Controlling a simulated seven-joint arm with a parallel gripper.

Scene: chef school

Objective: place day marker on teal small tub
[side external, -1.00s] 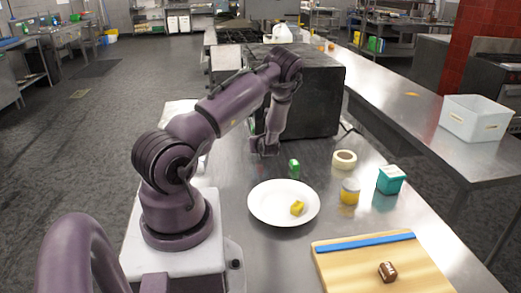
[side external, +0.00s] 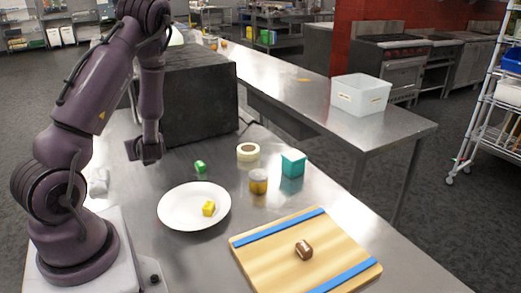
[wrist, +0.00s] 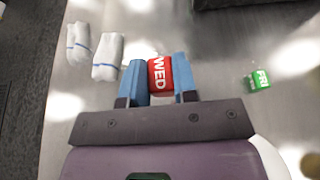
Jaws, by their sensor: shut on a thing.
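My gripper (side external: 146,158) hangs down left of the green marker in the side view. In the wrist view, its blue fingers (wrist: 161,82) are shut on a red day marker (wrist: 160,74) lettered WED. The red marker cannot be made out in the side view. The teal small tub (side external: 293,164) stands to the right on the steel table, beyond the jar, apart from my gripper. Other day markers are a green one (side external: 200,166) lettered FRI (wrist: 259,79), and a small yellow block (side external: 208,208) on the white plate (side external: 175,215).
A cutting board (side external: 265,257) holds a brown barrel-shaped piece (side external: 304,250). A large dark box (side external: 205,100) stands behind. Rolled white cloths (wrist: 108,55) lie left of the marker.

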